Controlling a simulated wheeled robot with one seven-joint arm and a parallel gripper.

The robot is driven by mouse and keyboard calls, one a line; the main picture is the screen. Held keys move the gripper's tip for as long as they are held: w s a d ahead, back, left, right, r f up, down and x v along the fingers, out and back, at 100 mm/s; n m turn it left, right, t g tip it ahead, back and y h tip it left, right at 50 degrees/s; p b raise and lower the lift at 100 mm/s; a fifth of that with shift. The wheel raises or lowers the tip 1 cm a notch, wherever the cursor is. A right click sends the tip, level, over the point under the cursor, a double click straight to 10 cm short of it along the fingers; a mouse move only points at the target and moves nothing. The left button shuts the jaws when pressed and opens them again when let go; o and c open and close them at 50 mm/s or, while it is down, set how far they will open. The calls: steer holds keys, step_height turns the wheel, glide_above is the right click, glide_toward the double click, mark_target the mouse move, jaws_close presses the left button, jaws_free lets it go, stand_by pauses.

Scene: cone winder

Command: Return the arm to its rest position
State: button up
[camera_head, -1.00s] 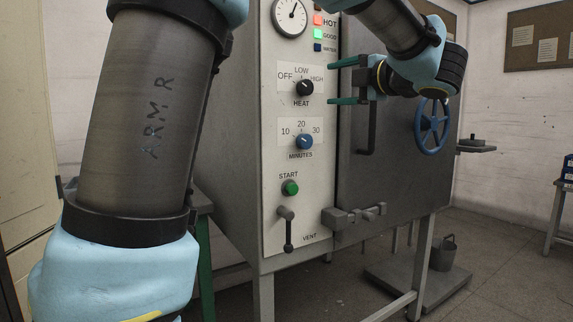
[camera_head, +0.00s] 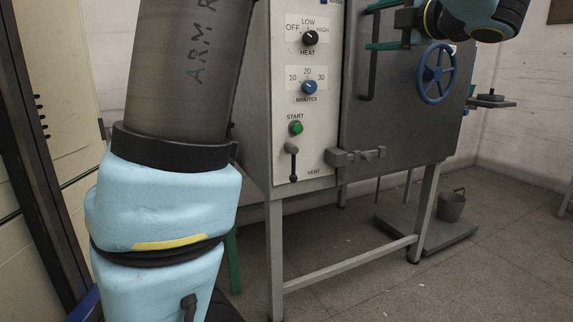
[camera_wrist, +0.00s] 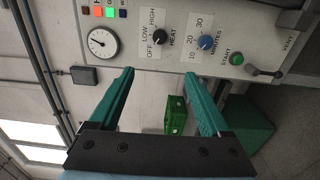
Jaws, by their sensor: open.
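My gripper (camera_head: 372,26) is at the upper right in the head view, in front of the dark door of the grey machine (camera_head: 400,110). Its two green fingers are spread apart, point left and hold nothing. In the wrist view my gripper (camera_wrist: 158,74) is also open, with nothing held between the fingers. Beyond them is the machine's white control panel (camera_wrist: 180,60), turned sideways, with a heat knob and a minutes knob. My arm fills the left of the head view, and part of it is out of frame.
A blue handwheel (camera_head: 437,73) and a grey latch (camera_head: 355,156) stick out from the machine. A vent lever (camera_head: 291,163) hangs below the green start button. A bucket (camera_head: 452,205) stands on a low platform at right. A green crate (camera_wrist: 176,116) shows in the wrist view.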

steer(key=w+a+f+m+h, duration=0.2)
steer(key=w+f+m+h, duration=0.75)
steer(key=m, duration=0.35)
steer(key=s+a+f+m+g, duration=0.3)
steer(key=a+f+m+g, duration=0.15)
steer(key=f, duration=0.55)
steer(key=s+a+f+m+g, duration=0.25)
steer(key=a+f+m, duration=0.2)
steer(key=f, duration=0.55)
steer(key=s+a+f+m+g+y, duration=0.1)
steer(key=s+a+f+g, duration=0.3)
steer(key=s+a+f, duration=0.3)
steer(key=s+a+f+m+g+y, duration=0.1)
steer(key=s+a+f+g, duration=0.35)
steer(key=s+a, duration=0.4)
step_height(320, 180, up, 20)
steer(key=s+d+p, duration=0.1)
steer(key=p, duration=1.8)
steer(key=shift+d+f+t, duration=0.2)
steer(key=shift+f+t, duration=0.05)
steer(key=shift+t, duration=0.1)
steer(key=shift+f, duration=0.1)
